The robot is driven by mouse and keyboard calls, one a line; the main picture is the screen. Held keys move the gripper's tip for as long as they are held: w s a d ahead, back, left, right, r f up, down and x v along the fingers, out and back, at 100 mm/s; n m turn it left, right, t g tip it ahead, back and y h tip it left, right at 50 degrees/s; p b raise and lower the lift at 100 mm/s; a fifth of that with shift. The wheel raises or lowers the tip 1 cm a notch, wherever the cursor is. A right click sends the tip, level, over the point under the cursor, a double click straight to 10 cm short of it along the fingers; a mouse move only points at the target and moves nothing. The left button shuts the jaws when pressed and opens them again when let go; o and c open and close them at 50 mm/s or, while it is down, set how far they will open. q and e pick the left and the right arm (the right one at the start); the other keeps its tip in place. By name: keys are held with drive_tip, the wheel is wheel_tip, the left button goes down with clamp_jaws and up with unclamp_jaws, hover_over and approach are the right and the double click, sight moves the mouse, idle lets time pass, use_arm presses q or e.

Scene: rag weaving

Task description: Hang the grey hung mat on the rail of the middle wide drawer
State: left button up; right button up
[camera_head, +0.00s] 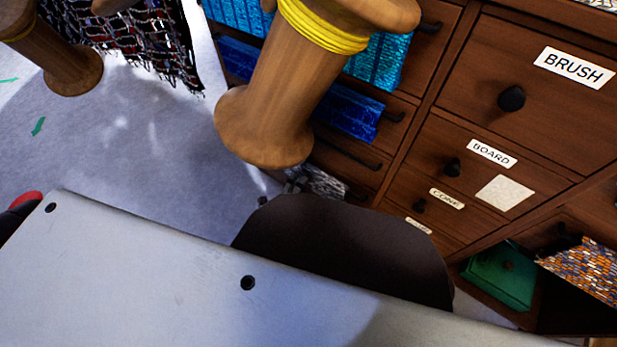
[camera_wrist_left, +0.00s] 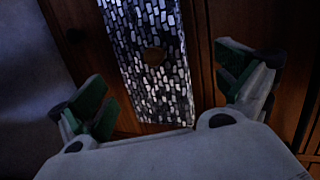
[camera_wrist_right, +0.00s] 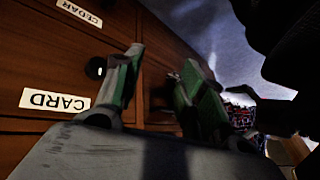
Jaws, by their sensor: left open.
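The grey mat (camera_wrist_left: 150,80), with a white, grey and black brick-like pattern, shows as a long strip against brown wood in the left wrist view. A small grey patterned part (camera_head: 322,184) shows low by the wide drawers in the head view, partly hidden by a wooden spool and my dark arm. My left gripper (camera_wrist_left: 165,95) is open, with its green-padded fingers on either side of the mat, not closed on it. Wide drawers with dark bar rails (camera_head: 347,154) stand behind the spool. My right gripper (camera_wrist_right: 163,65) is open and empty near the CARD drawer (camera_wrist_right: 55,101).
A large spool with yellow yarn (camera_head: 290,90) blocks part of the wide drawers. Bright blue mats (camera_head: 380,62) and a darker blue mat (camera_head: 350,112) hang there. A green object (camera_head: 500,277) and an orange patterned mat (camera_head: 585,270) are at lower right. Grey floor (camera_head: 130,140) is open at left.

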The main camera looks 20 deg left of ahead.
sight(309, 176)
use_arm(q)
drive_tip(key=b+x, duration=0.1)
drive_tip(key=x, duration=0.5)
drive_tip(key=shift+w+f, duration=0.1)
drive_tip(key=shift+w, duration=0.2)
drive_tip(key=shift+b+x, duration=0.3)
drive_tip(key=shift+x, duration=0.95)
use_arm(e)
drive_tip(key=shift+s+a+f, duration=0.1)
drive_tip(key=shift+f, duration=0.6)
drive_tip(key=shift+s+a+f, duration=0.1)
drive_tip(key=shift+f, duration=0.55)
drive_tip(key=shift+w, duration=0.1)
